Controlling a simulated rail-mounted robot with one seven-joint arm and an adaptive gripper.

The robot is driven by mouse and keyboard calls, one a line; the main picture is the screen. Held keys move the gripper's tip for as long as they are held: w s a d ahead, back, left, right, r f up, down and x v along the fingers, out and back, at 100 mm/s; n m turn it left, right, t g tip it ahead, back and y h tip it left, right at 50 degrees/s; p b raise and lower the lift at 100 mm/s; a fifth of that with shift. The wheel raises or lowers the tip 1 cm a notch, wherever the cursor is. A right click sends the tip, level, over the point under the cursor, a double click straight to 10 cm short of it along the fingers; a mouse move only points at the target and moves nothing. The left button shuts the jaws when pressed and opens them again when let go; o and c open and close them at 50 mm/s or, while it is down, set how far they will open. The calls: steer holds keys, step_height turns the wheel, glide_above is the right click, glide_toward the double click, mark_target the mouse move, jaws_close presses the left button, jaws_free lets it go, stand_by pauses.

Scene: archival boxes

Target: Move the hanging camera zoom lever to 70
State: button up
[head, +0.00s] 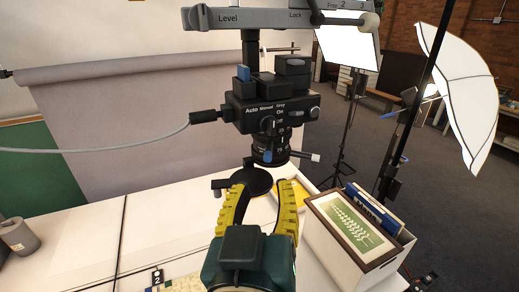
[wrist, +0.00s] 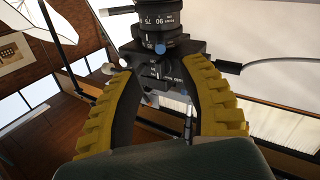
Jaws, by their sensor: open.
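The black hanging camera (head: 268,105) points its lens (head: 268,148) down at the table. A grey-tipped lever (head: 308,156) sticks out right from the lens, and a blue knob (head: 267,156) sits on its front. I cannot tell for sure which is the zoom lever; its setting is too small to read. The wrist view shows the lens numbers (wrist: 157,22) and the blue knob (wrist: 160,48) between and beyond my fingers. My gripper (head: 264,188), with yellow ribbed fingers, is open and empty, pointing up below the lens. The fingers also show in the wrist view (wrist: 160,70).
A black disc (head: 250,182) shows just below the lens, partly behind my left finger. A white box (head: 352,250) with a framed leaf print stands right on the white table (head: 80,240). A grey cable (head: 100,150) runs left from the camera. Lamps and an umbrella (head: 468,95) stand behind right.

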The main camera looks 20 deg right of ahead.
mark_target(269, 142)
steer(key=p+x, duration=0.1)
steer(key=x, duration=0.5)
steer(key=p+x, duration=0.2)
steer(key=x, duration=0.4)
steer(key=shift+w+d+r, duration=0.2)
steer(key=shift+w, duration=0.1)
steer(key=shift+w+d+f, duration=0.15)
steer(key=shift+w, duration=0.15)
jaws_close()
